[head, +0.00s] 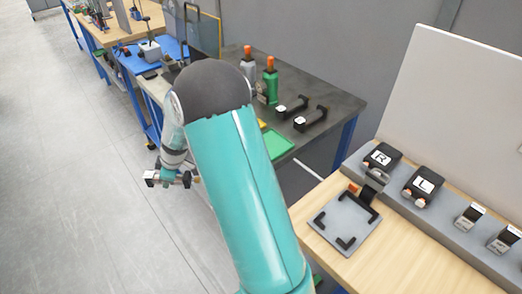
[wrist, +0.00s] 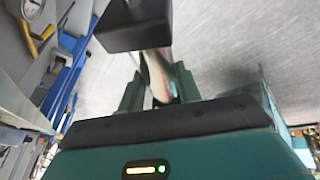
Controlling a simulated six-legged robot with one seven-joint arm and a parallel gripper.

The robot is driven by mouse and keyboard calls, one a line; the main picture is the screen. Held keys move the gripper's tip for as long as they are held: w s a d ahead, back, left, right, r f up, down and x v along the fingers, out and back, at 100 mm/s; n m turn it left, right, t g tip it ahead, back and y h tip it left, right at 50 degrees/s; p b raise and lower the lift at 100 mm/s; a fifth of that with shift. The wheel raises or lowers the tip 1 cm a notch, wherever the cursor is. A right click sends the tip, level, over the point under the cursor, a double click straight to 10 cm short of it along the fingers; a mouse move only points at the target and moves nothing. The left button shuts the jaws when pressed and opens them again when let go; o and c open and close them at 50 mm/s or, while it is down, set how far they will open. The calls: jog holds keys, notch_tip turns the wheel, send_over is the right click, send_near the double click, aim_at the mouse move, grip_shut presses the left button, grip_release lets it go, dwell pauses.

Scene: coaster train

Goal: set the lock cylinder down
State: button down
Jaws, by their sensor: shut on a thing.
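My gripper (head: 168,178) hangs over the bare floor, left of the benches, in the head view. In the wrist view its green fingers (wrist: 160,92) are shut on a slim, shiny piece (wrist: 156,68), which I take to be the lock cylinder. A dark block (wrist: 137,25) shows at the far end of this piece, cut by the top edge. The fingers hide much of the piece.
A wooden bench (head: 420,255) at right bears a grey plate with black corners (head: 343,222) and black blocks marked R (head: 382,158) and L (head: 423,184). A dark table (head: 335,97) holds bottles with orange tops and black clamps. Open floor (head: 70,190) lies left.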

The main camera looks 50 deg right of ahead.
jog(key=s+d+r+n+g+y, duration=0.1)
jog(key=s+d+r+n, duration=0.5)
jog(key=r, duration=0.5)
jog(key=s+d+r+n+g+y, duration=0.1)
jog(key=s+d+r+n, duration=0.1)
jog(key=s+d+r, duration=0.5)
jog(key=s+d+f, duration=0.1)
jog(key=d, duration=0.3)
jog(key=s+d+f, duration=0.1)
jog(key=d+f, duration=0.1)
jog(key=d, duration=0.2)
jog(key=s+d+f, duration=0.1)
jog(key=d+f, duration=0.1)
jog(key=d, duration=0.2)
jog(key=shift+s+d+f, duration=0.15)
jog(key=shift+s, duration=0.2)
jog(key=shift+d+f, duration=0.2)
jog(key=shift+f, duration=0.15)
jog(key=shift+s+d+f, duration=0.1)
jog(key=shift+d+f, duration=0.05)
jog(key=shift+f, duration=0.75)
jog(key=shift+s+d+f, duration=0.1)
jog(key=shift+f, duration=0.8)
jog(key=shift+f, duration=0.1)
jog(key=c, duration=1)
grip_release()
jog(key=shift+f, duration=0.1)
jog(key=shift+o, duration=0.2)
